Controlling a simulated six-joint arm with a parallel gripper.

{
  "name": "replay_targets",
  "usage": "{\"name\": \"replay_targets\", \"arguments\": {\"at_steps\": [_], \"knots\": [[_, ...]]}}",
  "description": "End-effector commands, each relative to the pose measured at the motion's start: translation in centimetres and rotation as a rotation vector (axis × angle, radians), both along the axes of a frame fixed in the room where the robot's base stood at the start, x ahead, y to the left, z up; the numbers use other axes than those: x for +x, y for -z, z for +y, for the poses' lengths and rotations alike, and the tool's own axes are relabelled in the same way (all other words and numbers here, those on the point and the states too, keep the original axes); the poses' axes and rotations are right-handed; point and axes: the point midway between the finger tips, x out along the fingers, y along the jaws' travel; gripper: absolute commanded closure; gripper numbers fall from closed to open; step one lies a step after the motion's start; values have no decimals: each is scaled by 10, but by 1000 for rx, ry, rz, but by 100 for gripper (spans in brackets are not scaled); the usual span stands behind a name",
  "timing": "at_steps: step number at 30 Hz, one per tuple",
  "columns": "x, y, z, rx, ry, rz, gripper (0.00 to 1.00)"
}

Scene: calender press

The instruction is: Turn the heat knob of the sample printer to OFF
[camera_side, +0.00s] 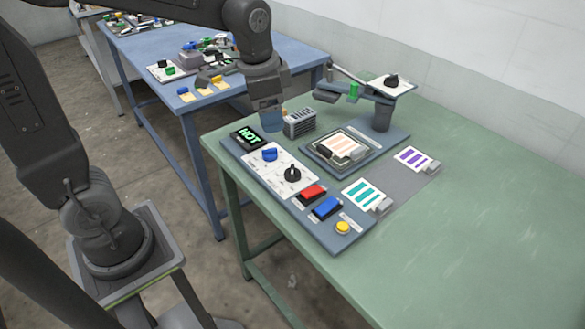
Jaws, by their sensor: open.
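The sample printer's control panel (318,217) lies along the left edge of the green table. A black display (248,137) at its far end reads HOT in green. Beside it on a white plate are a blue knob (270,154) and a black knob (292,174). Their labels are too small to read, so I cannot tell which one is the heat knob or where it points. My gripper (272,125) is open and points down, just behind and above the blue knob, apparently apart from it. Its fingertips are small and partly unclear.
A red button (312,192), a blue button (327,208) and a yellow button (343,228) sit nearer on the panel. The press bed (377,152), a grey slotted block (300,123) and striped sample cards (413,158) stand right of it. The table's right side is clear.

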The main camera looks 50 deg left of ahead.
Motion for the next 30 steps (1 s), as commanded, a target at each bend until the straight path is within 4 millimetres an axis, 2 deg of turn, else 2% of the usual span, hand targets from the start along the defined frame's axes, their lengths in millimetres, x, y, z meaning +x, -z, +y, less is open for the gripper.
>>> {"name": "replay_targets", "arguments": {"at_steps": [1,3,9,17,30], "knots": [[16,12,3,5,43,41,31],[32,24,5,11,103,82,31],[59,51,10,14,214,154,31],[64,71,11,12,238,171,31],[63,157,11,12,236,171,31]]}}
